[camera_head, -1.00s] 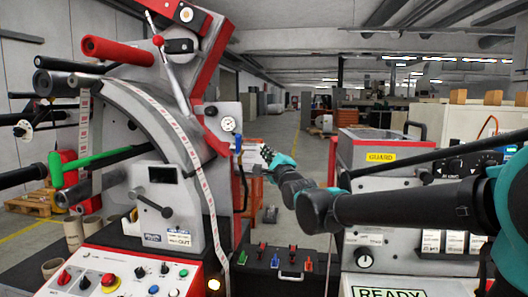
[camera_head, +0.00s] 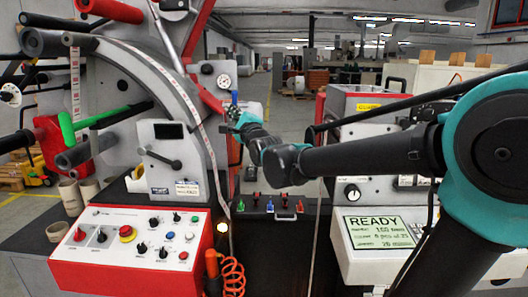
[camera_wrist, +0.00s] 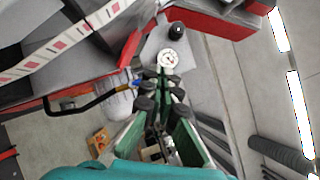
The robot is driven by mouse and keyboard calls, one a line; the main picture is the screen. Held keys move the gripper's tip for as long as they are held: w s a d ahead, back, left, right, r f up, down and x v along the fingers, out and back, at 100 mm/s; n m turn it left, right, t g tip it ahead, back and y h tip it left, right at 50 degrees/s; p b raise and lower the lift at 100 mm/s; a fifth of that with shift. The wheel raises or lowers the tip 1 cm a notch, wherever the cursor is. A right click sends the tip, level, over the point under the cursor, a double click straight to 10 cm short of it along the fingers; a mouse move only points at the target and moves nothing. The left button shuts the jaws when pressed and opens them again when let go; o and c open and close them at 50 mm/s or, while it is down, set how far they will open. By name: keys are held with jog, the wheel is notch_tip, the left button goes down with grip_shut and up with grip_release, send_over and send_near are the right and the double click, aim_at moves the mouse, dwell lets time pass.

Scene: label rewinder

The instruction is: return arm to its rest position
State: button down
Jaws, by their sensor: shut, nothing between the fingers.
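My teal and black arm reaches in from the right side of the head view. Its end, my gripper (camera_head: 232,112), is small there, beside the rewinder's grey body (camera_head: 170,75) and below a pressure gauge (camera_head: 224,82). In the wrist view my gripper (camera_wrist: 161,76) has its dark fingers together with nothing between them. The gauge (camera_wrist: 168,58) shows just beyond the fingertips; I cannot tell the exact gap.
A red-and-white control panel (camera_head: 135,248) stands at lower left. A screen reading READY (camera_head: 380,233) is on the right machine. A label web (camera_head: 180,85) runs down the rewinder. A green-handled bar (camera_head: 110,117) sticks out left. Open floor (camera_head: 290,118) lies behind.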

jog(key=s+d+f+n+g+h, duration=0.35)
jog(key=d+f, duration=0.55)
jog(key=f, duration=0.4)
jog(key=s+d+f+n+g+h, duration=0.4)
jog(key=d+f, duration=0.4)
jog(key=f, duration=0.5)
jog(key=s+d+f+n+g+h, duration=0.1)
jog(key=s+d+f+n+g, duration=0.2)
jog(key=s+d+f, duration=0.3)
jog(key=s+d+f+n+g+h, duration=0.1)
jog(key=s+d+f+n+g, duration=0.2)
jog(key=s+f, duration=1)
jog(key=s+d+n, duration=0.1)
jog(key=d+n, duration=0.2)
jog(key=shift+g+h, duration=0.35)
jog(key=shift+f+n, duration=0.1)
jog(key=shift+n, duration=0.15)
